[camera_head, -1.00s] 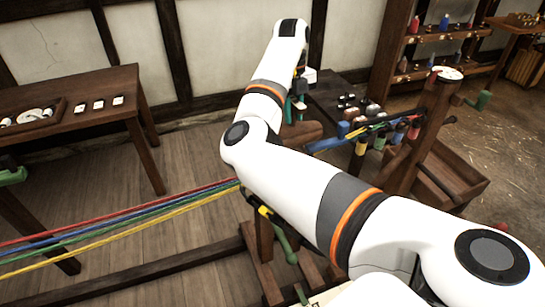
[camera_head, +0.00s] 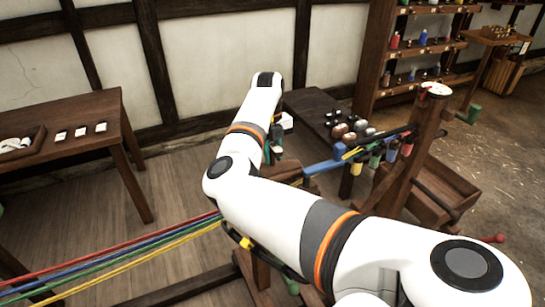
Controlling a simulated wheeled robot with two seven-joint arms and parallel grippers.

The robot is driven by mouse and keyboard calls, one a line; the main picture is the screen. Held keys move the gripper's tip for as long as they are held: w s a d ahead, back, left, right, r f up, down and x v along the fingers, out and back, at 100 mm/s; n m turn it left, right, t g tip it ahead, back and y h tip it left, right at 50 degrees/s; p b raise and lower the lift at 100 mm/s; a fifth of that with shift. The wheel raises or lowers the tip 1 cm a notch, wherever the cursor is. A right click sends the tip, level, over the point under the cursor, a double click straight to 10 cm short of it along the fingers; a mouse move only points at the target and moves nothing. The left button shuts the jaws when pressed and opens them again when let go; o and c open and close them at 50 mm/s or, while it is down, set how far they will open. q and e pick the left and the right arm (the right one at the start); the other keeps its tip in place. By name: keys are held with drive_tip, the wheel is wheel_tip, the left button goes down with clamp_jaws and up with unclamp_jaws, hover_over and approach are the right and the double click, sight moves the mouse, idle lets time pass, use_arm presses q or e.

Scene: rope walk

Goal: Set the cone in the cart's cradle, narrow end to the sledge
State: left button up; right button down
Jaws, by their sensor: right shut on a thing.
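My right arm reaches in from the lower right, and my right gripper (camera_head: 276,158) points down at its far end. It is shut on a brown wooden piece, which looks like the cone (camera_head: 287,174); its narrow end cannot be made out. The cone is beside a blue bar (camera_head: 326,165). The dark wooden cart (camera_head: 262,270) stands below, mostly hidden behind my arm, and its cradle is not visible. The sledge appears to be the dark post frame (camera_head: 424,125) at right, with coloured pieces on it. My left gripper is not in view.
Red, blue, green and yellow strands (camera_head: 120,255) run taut from the left to behind my arm. A table (camera_head: 75,110) with a tray and cards stands at left. A dark bench (camera_head: 310,100) with small items stands behind the gripper. Shelves (camera_head: 430,50) fill the back right.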

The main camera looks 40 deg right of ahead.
drive_tip(key=shift+f, duration=0.95)
drive_tip(key=c, duration=1.2)
unclamp_jaws()
drive_tip(key=shift+s+f, duration=0.1)
drive_tip(key=r, duration=0.3)
drive_tip(key=w+r+b, duration=0.1)
drive_tip(key=r, duration=0.3)
drive_tip(key=r+b, duration=0.1)
drive_tip(key=r, duration=0.3)
drive_tip(key=shift+w+d, duration=0.25)
drive_tip(key=shift+w, duration=0.1)
drive_tip(key=shift+r, duration=0.55)
drive_tip(key=shift+f, duration=0.1)
